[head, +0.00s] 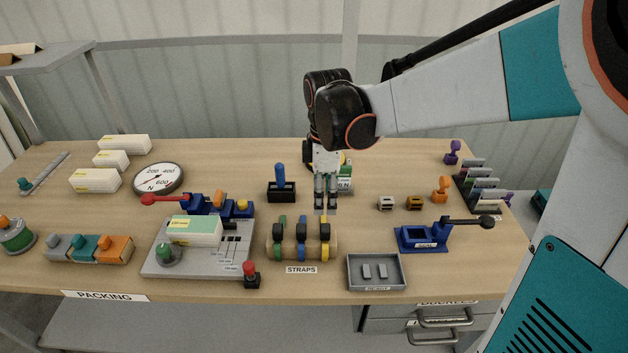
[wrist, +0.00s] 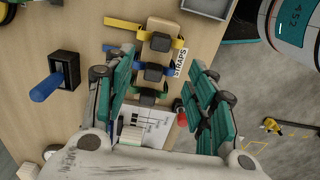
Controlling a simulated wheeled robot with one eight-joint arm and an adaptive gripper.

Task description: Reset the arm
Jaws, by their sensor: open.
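My gripper (head: 325,202) hangs from my arm over the middle of the wooden table (head: 360,215), fingers pointing down. It is open, with nothing between the fingers in the head view. In the wrist view my gripper (wrist: 160,95) shows its two teal and dark fingers spread apart. The roll of straps (wrist: 158,65), with yellow, blue and green bands, lies below and between them. In the head view the straps (head: 301,243) lie just in front and to the left of the gripper, apart from it.
A blue-handled tool in a black holder (head: 281,190) stands left of my gripper. A grey tray (head: 376,272) lies in front, a blue clamp (head: 425,237) to the right. A grey panel with a white box (head: 194,230) is at left. Small blocks (head: 414,202) stand right.

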